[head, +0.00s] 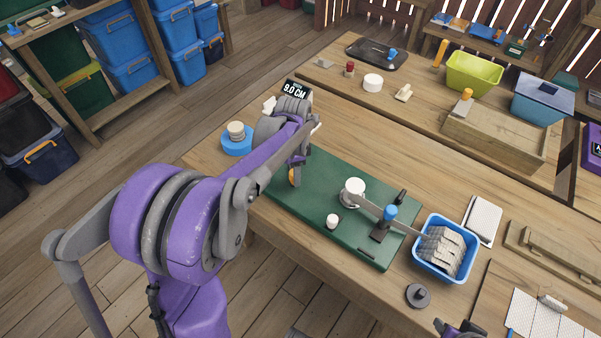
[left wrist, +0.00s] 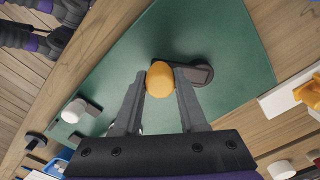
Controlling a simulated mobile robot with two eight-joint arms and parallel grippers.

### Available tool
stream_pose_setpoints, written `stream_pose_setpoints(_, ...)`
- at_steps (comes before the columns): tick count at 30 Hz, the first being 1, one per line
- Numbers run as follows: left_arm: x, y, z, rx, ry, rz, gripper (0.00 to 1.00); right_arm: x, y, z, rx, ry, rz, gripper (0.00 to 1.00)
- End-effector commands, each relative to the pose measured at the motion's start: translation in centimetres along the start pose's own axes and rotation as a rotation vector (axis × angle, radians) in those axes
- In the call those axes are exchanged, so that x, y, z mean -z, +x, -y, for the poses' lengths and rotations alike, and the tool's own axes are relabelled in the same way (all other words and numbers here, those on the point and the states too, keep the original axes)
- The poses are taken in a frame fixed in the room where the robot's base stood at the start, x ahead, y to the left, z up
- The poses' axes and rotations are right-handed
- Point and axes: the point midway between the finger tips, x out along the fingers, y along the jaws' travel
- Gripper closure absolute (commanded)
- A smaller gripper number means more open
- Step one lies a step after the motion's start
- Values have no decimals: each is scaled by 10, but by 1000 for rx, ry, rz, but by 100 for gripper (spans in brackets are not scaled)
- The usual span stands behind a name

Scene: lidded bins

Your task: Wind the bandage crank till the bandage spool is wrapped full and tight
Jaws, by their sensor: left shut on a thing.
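My left gripper (head: 292,180) is shut on the orange crank knob (left wrist: 160,79), at the left part of the green board (head: 325,172). The dark crank arm (left wrist: 192,73) runs to the right from the knob in the left wrist view. The white bandage spool (head: 353,188) stands mid-board. A grey bandage strip (head: 371,206) runs from it past a blue-knobbed post (head: 390,213) to folded bandage (head: 444,250) in a blue bin (head: 418,262). My right gripper (head: 455,328) barely shows at the bottom edge, cut off.
A small display (head: 297,89) behind my left arm reads 9.0 CM. A white cap (head: 332,221) stands at the board's front. A blue roll holder (head: 236,140) sits left, a dark round weight (head: 418,295) near the front edge. A wooden box (head: 495,138) stands at the back.

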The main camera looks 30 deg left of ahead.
Motion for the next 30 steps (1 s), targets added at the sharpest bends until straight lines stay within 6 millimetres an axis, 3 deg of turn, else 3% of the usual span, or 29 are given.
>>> stream_pose_setpoints(30, -41, 0, 37, 0, 928, 2, 100, -7, 9, 0, 0, 0, 5, 60)
